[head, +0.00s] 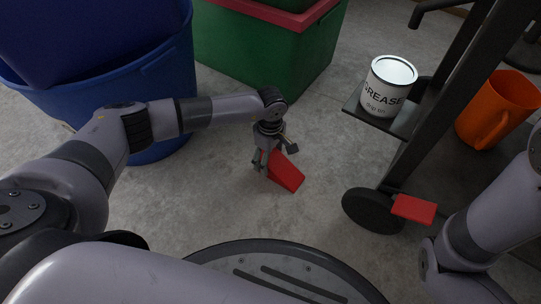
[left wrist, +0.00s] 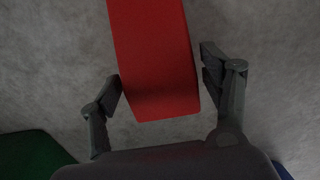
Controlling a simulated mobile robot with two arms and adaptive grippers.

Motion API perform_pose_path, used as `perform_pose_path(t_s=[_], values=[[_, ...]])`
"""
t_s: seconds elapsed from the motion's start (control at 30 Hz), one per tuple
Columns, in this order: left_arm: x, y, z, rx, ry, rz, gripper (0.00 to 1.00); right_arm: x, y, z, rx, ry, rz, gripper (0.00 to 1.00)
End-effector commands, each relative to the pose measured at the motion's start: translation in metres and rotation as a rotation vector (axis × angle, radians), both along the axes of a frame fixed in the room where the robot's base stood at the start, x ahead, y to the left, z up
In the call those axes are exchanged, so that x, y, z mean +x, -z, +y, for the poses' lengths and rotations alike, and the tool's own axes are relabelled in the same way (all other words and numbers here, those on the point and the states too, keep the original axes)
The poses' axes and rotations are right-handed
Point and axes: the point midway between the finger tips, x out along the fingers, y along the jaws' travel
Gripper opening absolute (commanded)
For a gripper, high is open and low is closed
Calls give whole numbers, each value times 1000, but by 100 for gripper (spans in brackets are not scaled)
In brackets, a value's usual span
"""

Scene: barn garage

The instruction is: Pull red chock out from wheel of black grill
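A red chock (head: 283,172) is on the concrete floor side of the scene, clear of the grill's wheel. My left gripper (head: 272,160) points down at it, with a finger on each side. In the left wrist view the red chock (left wrist: 155,55) lies between the two fingers (left wrist: 160,80). The left finger seems to touch it and a thin gap seems to show at the right one; whether it is gripped is unclear. The black grill (head: 400,125) stands at right. A second red block (head: 414,208) sits beside its black wheel (head: 370,210). My right gripper is out of view.
A white grease can (head: 390,88) stands on the grill's side shelf. An orange mug (head: 497,108) is at the right. Blue bins (head: 150,85) and a green crate (head: 265,50) with a red rim stand behind. Floor between chock and wheel is clear.

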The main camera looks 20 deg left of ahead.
Motion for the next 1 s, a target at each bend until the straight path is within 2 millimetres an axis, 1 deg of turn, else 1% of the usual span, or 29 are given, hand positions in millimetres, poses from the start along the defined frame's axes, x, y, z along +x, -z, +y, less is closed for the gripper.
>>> perform_pose_path(t_s=[0.03,0.1,0.37,0.47,0.57,0.67,0.9,1.0], values=[[0,0,-1,-1,1,0,77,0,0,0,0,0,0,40],[0,0,-1,-1,1,0,81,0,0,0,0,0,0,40],[0,0,-1,-2,1,-1,81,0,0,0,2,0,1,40],[0,-4,-1,-2,1,-1,81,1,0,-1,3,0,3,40],[1,-16,-1,-4,1,-3,81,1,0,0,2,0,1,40],[1,-34,-1,-3,2,-4,81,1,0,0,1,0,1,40],[1,-86,-1,-3,1,-4,81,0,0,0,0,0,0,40],[1,-102,-1,-3,0,-2,81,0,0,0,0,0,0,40]])
